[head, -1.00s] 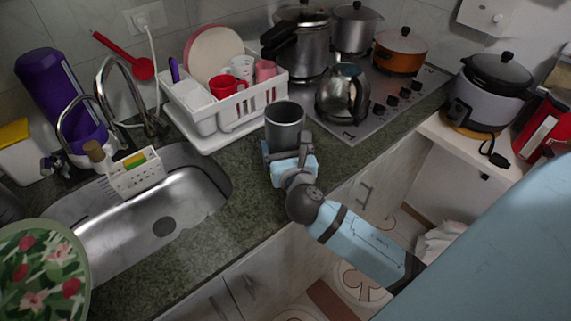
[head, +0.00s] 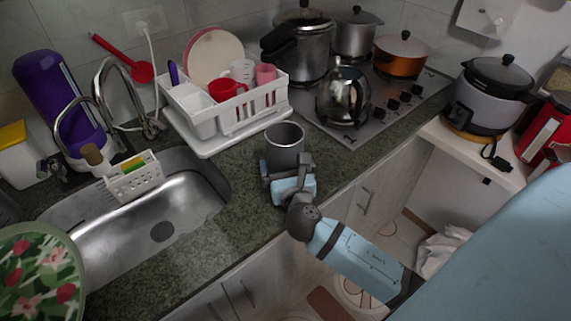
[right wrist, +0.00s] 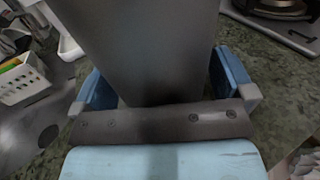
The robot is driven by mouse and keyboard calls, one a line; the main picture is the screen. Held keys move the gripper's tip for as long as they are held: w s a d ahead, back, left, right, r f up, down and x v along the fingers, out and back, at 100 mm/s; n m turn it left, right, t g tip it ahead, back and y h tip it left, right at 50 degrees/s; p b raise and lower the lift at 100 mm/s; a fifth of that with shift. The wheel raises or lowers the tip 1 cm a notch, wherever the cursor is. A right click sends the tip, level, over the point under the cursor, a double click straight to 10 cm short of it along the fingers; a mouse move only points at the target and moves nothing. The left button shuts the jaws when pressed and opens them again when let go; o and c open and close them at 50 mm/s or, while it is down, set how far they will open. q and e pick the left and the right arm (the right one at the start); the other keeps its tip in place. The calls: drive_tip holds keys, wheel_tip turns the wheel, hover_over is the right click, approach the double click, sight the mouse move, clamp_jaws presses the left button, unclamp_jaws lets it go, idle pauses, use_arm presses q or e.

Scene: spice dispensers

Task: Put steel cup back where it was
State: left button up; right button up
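The steel cup (head: 284,146) is a grey, upright cylinder with an open top, over the counter between the sink and the stove. My right gripper (head: 289,172) comes from the front right, with its fingers on both sides of the cup's lower part. My left gripper is not in view.
A white dish rack (head: 200,125) with cups and plates stands behind the cup. A kettle (head: 343,97) and pots are on the stove (head: 410,98). The sink (head: 190,195) is to the left. Bare green counter (head: 240,205) lies between sink and cup.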

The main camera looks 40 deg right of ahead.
drive_tip(key=shift+r, duration=0.2)
drive_tip(key=v, duration=1)
drive_tip(key=shift+s+f+b, duration=0.15)
drive_tip(key=shift+s+b, duration=0.1)
drive_tip(key=shift+b, duration=0.05)
drive_tip(key=shift+v, duration=0.8)
